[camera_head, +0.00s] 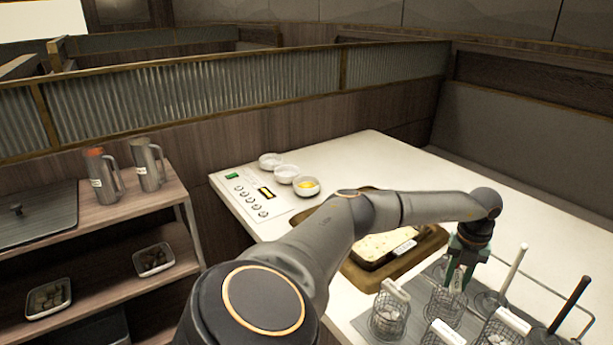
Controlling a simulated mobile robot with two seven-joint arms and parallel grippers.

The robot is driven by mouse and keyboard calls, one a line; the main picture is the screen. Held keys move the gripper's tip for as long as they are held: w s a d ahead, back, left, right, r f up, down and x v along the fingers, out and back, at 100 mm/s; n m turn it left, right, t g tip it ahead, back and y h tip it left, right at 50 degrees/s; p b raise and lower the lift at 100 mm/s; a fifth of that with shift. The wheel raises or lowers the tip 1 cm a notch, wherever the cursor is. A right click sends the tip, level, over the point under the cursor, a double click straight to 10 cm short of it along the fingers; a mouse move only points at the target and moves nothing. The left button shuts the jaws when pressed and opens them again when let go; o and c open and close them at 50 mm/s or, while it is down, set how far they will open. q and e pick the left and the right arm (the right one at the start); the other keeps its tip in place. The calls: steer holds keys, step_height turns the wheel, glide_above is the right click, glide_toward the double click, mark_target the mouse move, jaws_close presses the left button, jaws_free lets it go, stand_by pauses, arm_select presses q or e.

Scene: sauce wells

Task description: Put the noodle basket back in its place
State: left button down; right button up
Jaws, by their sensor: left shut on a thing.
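My left gripper (458,268) points down over the right part of the counter, shut on the upright handle of a noodle basket (446,307). This wire basket is in a row with other noodle baskets, one to its left (387,322) and one to its right (503,331). Another basket label (446,332) shows in front, at the picture's bottom edge. Whether the held basket rests in the counter or hangs just above it, I cannot tell. My right gripper is not in view.
A brown tray with a pale labelled block (385,246) lies behind my arm. Small white bowls (286,174) stand by a control panel (262,198). Long-handled tools (514,268) stand right of the gripper. A shelf (120,215) with jugs is at left. The counter's far right is clear.

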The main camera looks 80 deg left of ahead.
arm_select(q)
steer(key=c, duration=0.6)
jaws_free()
steer(key=shift+o, duration=0.4)
steer(key=shift+f, duration=0.1)
steer(key=o, duration=0.5)
